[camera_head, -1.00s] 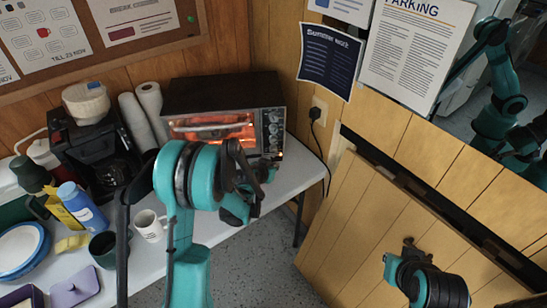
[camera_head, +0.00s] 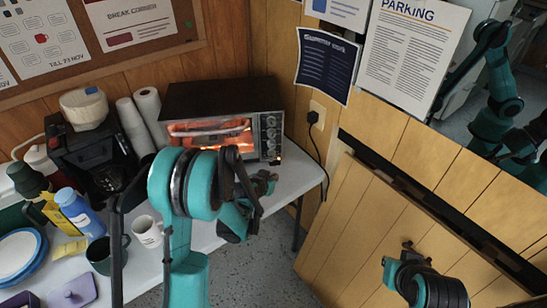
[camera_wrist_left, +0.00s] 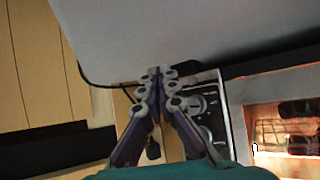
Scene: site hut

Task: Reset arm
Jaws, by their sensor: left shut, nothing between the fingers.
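My left arm comes up from the bottom of the head view and bends in front of the table. Its gripper (camera_head: 264,183) is in front of the toaster oven's lower right corner, partly hidden behind my own arm links. In the left wrist view the left gripper's fingers (camera_wrist_left: 155,78) are together with nothing between them. The pale table edge lies beyond them, and the toaster oven (camera_wrist_left: 228,115) is to their right. Teal and black parts of my own arm show at the lower right of the head view. My right gripper cannot be made out.
The toaster oven (camera_head: 222,118) glows orange inside on the white table (camera_head: 290,180). A white mug (camera_head: 147,232), a dark mug (camera_head: 100,256), a blue bottle (camera_head: 78,210) and a coffee maker (camera_head: 92,150) stand left of my arm. A wooden panel (camera_head: 365,225) is at right; floor shows between.

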